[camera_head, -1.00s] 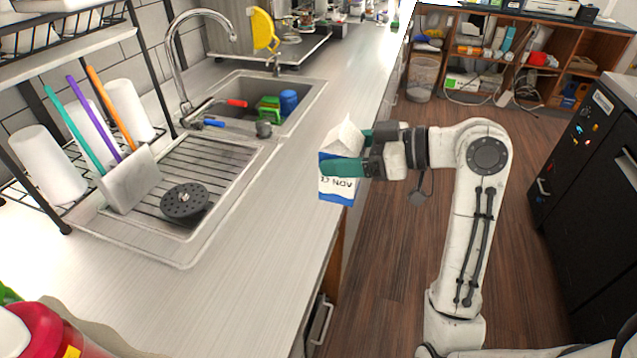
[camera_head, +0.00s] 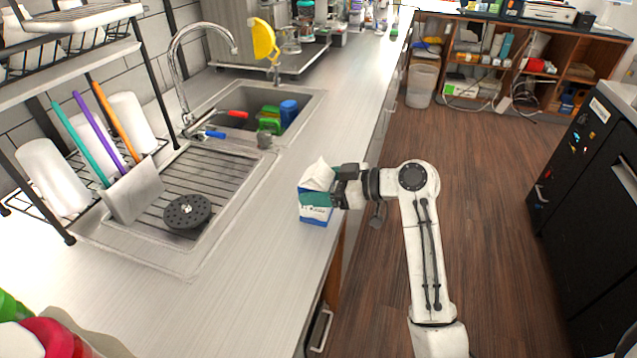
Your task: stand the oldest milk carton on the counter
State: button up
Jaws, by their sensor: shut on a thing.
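The milk carton (camera_head: 315,213) is white and blue with a folded white top and stands roughly upright. My gripper (camera_head: 318,198) is shut on it, with green fingertips across its upper sides. The carton is at the counter's right edge. I cannot tell whether its base touches the counter (camera_head: 240,270) or is just above it. No date on the carton can be read, and no other milk carton shows.
A sink (camera_head: 300,110) with blue and green things in it lies further back. A drying tray with a black round strainer (camera_head: 187,211) and a rack with white cups (camera_head: 52,177) are at left. Red and green items (camera_head: 55,340) stand at front left. The counter's front middle is clear.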

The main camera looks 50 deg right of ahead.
jog(key=o, duration=1)
jog(key=shift+f, duration=0.15)
jog(key=o, duration=0.5)
jog(key=shift+c, duration=0.2)
jog(key=shift+r, duration=0.25)
jog(key=b+v, duration=0.1)
jog(key=v, duration=1.1)
jog(key=shift+b, duration=0.4)
